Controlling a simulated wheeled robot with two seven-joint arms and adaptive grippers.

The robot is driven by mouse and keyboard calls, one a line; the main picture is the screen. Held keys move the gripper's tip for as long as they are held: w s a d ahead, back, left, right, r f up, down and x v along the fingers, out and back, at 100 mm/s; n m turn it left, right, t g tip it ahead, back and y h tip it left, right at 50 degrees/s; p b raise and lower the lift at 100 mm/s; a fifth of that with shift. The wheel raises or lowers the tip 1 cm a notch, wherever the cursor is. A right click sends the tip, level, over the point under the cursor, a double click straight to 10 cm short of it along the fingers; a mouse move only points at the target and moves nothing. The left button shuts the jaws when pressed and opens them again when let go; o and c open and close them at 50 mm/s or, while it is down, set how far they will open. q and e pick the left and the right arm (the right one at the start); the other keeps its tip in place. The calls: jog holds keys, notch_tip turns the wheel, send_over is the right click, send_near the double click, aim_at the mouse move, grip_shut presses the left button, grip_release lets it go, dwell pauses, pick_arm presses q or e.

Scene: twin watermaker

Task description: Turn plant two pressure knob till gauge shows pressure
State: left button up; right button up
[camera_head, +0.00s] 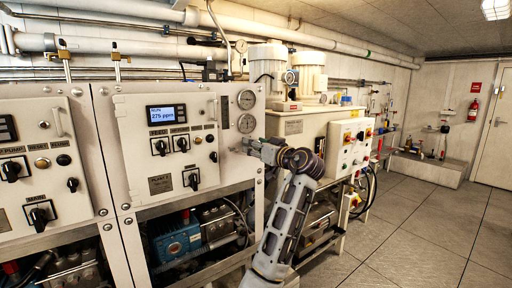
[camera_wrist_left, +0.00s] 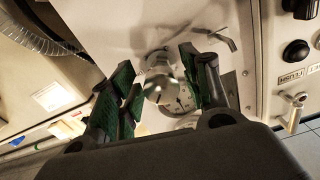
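The plant two panel (camera_head: 130,150) is white, with a lit display (camera_head: 167,113) reading 275 ppm. Two round gauges, upper (camera_head: 246,99) and lower (camera_head: 246,123), sit at its right side; their needles are too small to read in the head view. My left gripper (camera_head: 262,149) is at the panel just below the gauges. In the left wrist view a silver round knob (camera_wrist_left: 160,86) lies between the spread green-padded fingers of the gripper (camera_wrist_left: 157,65), with gaps at its sides. A white gauge dial (camera_wrist_left: 184,100) behind is partly covered by the knob. My right gripper is not in view.
Another control panel (camera_head: 45,150) stands at the left. A tank unit with two white motors and a white switch box (camera_head: 350,142) stands to the right of my gripper. A silver handle (camera_wrist_left: 222,38) is near the right finger. Open floor (camera_head: 420,235) lies at the right.

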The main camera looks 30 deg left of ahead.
pick_arm(q)
jog(key=shift+d, duration=0.1)
jog(key=v, duration=1.1)
jog(key=shift+s+d, duration=0.2)
jog(key=shift+d, duration=0.15)
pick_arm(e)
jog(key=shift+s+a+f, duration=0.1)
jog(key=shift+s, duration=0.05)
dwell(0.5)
pick_arm(q)
notch_tip(320, 180, up, 22)
jog(key=p, duration=2.2)
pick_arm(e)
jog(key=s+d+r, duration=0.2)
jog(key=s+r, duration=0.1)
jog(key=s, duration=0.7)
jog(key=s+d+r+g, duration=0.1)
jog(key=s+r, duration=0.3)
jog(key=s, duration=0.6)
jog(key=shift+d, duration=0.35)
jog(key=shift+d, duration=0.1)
